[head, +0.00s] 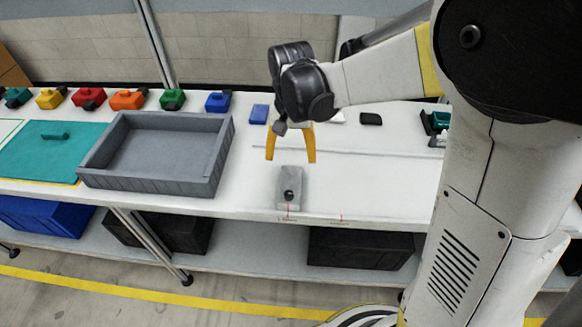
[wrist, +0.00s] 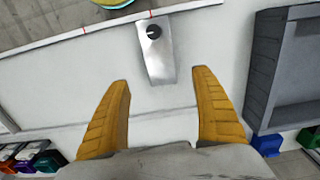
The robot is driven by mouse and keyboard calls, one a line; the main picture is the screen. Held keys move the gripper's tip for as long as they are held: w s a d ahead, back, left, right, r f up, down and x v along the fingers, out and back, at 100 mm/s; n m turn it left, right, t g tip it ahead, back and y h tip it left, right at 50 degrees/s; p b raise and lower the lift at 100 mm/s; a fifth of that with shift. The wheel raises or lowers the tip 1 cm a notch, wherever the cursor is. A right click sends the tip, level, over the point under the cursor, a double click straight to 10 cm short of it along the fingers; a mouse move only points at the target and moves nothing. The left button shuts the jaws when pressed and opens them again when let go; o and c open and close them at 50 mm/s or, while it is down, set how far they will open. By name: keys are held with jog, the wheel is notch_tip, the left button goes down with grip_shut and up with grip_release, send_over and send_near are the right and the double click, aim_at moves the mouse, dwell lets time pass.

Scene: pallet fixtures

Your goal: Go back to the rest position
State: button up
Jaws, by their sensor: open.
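My gripper (head: 291,158) has two yellow fingers pointing down, spread apart with nothing between them. It hangs above the white table, over and behind a grey metal block (head: 289,188) with a dark round knob on top. In the wrist view the open gripper (wrist: 163,80) shows with the grey block (wrist: 155,50) beyond its fingertips, apart from them. The block stands near the table's front edge, by red marks.
A grey open tray (head: 160,155) stands to the left, empty. A teal mat (head: 50,150) lies further left. Several coloured fixtures, such as a green one (head: 172,99), line the back edge. A blue block (head: 259,113) and a black item (head: 371,118) lie behind.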

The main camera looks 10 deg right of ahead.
jog(key=shift+r, duration=0.8)
jog(key=s+d+r+n+t, duration=0.1)
jog(key=s+d+r+t, duration=0.2)
jog(key=s, duration=0.4)
jog(key=s+d+r+n+t, duration=0.2)
jog(key=s+d+r+t, duration=0.1)
jog(key=s, duration=0.5)
notch_tip(320, 180, up, 2)
jog(key=shift+d+n+t, duration=0.3)
jog(key=shift+d+t, duration=0.05)
jog(key=shift+t, duration=0.25)
jog(key=shift+c, duration=0.2)
dwell(0.8)
